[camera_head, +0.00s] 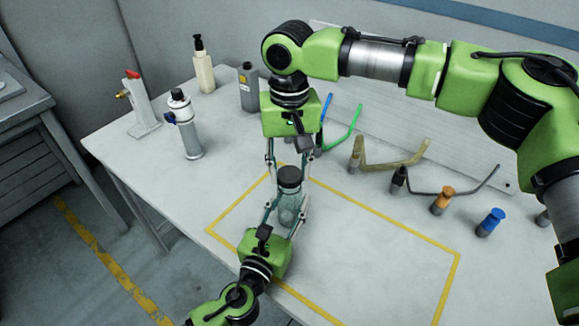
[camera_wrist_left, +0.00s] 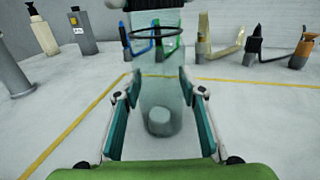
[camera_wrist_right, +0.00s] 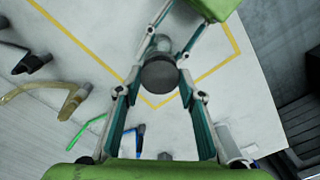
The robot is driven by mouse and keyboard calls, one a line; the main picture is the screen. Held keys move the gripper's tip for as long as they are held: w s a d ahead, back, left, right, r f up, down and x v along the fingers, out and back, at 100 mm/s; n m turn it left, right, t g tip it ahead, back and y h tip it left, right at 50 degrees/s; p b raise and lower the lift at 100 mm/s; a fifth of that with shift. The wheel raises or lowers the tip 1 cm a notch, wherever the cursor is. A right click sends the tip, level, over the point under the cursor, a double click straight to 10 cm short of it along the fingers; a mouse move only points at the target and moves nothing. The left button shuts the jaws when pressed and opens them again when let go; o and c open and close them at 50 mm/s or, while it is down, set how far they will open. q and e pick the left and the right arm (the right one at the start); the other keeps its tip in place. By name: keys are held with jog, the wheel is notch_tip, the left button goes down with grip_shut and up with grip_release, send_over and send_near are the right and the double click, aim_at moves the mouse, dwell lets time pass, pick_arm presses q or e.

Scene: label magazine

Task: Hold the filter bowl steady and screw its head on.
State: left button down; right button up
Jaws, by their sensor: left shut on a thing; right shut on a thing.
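The clear filter bowl (camera_head: 288,214) stands upright on the table inside the yellow outline. It also shows in the left wrist view (camera_wrist_left: 160,95), with a dark ring around its upper part. My left gripper (camera_head: 287,211) is shut on the bowl from the near side. The dark round filter head (camera_head: 289,177) is at the top of the bowl and in line with it. My right gripper (camera_head: 288,172) comes from the far side and is shut on the head, which shows between its fingertips in the right wrist view (camera_wrist_right: 160,73). I cannot tell whether the threads are engaged.
Bent tools in holders (camera_head: 390,160), an orange-topped piece (camera_head: 442,200) and a blue-topped piece (camera_head: 490,222) line the right. The outlined area right of the bowl is clear.

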jog(key=shift+f, duration=0.55)
jog(key=m, duration=0.5)
jog(key=shift+m, duration=0.3)
jog(key=m, duration=1)
jog(key=shift+m, duration=0.4)
jog(key=m, duration=0.6)
jog(key=o, duration=0.7)
